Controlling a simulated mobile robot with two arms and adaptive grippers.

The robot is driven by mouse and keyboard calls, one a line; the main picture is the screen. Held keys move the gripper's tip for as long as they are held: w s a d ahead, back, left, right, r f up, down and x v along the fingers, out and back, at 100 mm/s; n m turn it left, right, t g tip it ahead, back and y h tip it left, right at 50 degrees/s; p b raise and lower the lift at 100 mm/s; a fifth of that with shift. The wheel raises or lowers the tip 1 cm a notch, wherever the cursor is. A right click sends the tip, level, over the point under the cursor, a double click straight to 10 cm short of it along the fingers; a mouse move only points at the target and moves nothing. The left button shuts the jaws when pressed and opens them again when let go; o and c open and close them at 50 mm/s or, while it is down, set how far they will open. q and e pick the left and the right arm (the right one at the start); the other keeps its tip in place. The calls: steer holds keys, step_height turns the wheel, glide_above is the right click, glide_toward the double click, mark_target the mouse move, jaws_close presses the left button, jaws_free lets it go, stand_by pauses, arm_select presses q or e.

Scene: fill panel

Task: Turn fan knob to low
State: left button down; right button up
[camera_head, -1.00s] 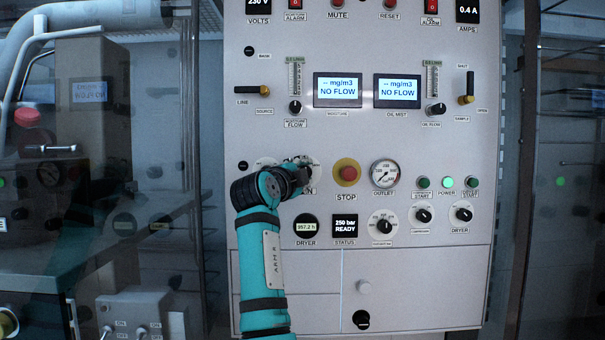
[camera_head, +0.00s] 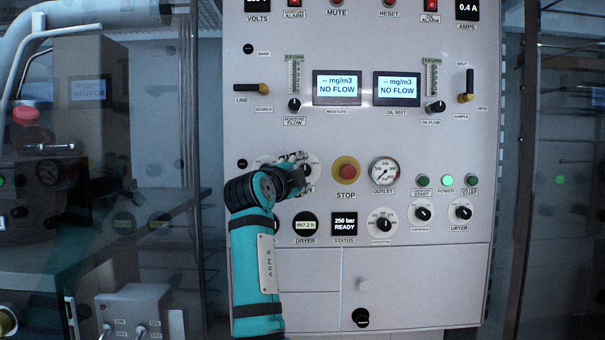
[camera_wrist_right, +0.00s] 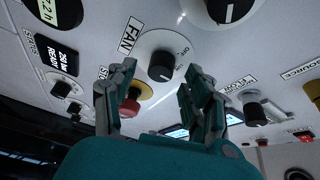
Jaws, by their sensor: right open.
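The fan knob (camera_wrist_right: 162,66) is a black knob on a round white dial plate beside the FAN label in the right wrist view. A pale pointer mark shows on it; the dial lettering is too small to read fully. My right gripper (camera_wrist_right: 157,84) is open, its two fingers on either side of the knob's line in that view, with no clear contact. In the head view my right gripper (camera_head: 298,170) is at the panel, in front of the fan dial and hiding the knob. My left gripper is not in view.
The red STOP button (camera_head: 347,171) on its yellow base is just right of my gripper, with the outlet gauge (camera_head: 385,171) beyond it. The status display (camera_head: 344,224) and dryer meter (camera_head: 306,225) lie below. The panel's lower drawer fronts (camera_head: 420,285) are mostly clear.

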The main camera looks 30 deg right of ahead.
steer(key=v, duration=1)
steer(key=shift+s+a, duration=0.2)
